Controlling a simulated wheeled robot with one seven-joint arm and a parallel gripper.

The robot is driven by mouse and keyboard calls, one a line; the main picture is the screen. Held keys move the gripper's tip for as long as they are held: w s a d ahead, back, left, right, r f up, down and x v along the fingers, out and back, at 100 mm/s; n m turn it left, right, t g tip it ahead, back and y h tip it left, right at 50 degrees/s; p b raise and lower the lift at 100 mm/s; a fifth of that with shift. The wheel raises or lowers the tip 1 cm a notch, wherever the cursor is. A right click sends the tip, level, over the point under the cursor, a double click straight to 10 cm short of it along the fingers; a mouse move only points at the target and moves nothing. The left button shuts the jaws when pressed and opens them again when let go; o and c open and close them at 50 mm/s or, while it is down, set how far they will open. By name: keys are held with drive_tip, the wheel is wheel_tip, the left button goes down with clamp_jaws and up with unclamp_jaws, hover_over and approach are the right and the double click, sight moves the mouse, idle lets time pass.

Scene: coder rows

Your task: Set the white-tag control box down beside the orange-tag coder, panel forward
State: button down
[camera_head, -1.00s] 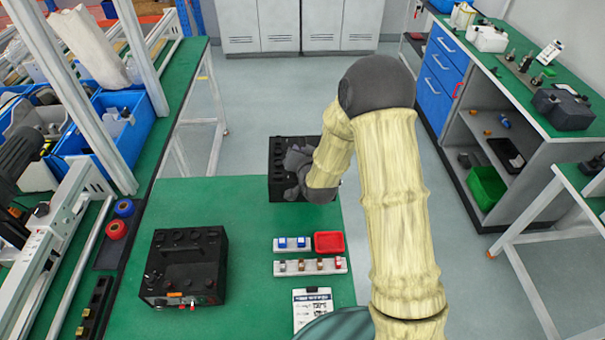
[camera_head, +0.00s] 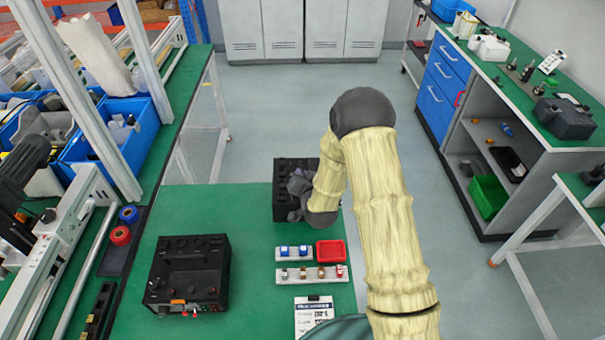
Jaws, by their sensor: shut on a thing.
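One black box with an orange tag on its front, the orange-tag coder (camera_head: 188,272), sits on the green table at the left, its panel with small knobs facing the near side. A second black box, the control box (camera_head: 284,176), is at the far right part of the table, partly hidden by my gripper and arm. No white tag on it can be made out. My gripper (camera_head: 299,190) is shut on this box; its fingertips are not clearly visible. I cannot tell whether the box touches the table.
A red tray (camera_head: 330,252) and two pale racks of small parts (camera_head: 311,274) lie right of the coder, with a printed card (camera_head: 313,312) nearer. Red and blue rolls (camera_head: 121,236) lie at the left. Green table (camera_head: 225,205) is bare between the two boxes.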

drive_tip(key=shift+w+f+p, duration=0.1)
drive_tip(key=shift+f+p, duration=0.35)
drive_tip(key=shift+f, duration=1.15)
drive_tip(key=c, duration=1.9)
unclamp_jaws()
drive_tip(key=shift+f, duration=0.25)
drive_tip(key=o, duration=0.4)
drive_tip(key=shift+c, duration=0.2)
drive_tip(key=shift+o, duration=0.2)
drive_tip(key=shift+s, duration=0.2)
drive_tip(key=b+v, duration=0.3)
drive_tip(key=v, duration=0.9)
drive_tip(key=shift+b, duration=0.35)
drive_tip(key=shift+r, duration=0.1)
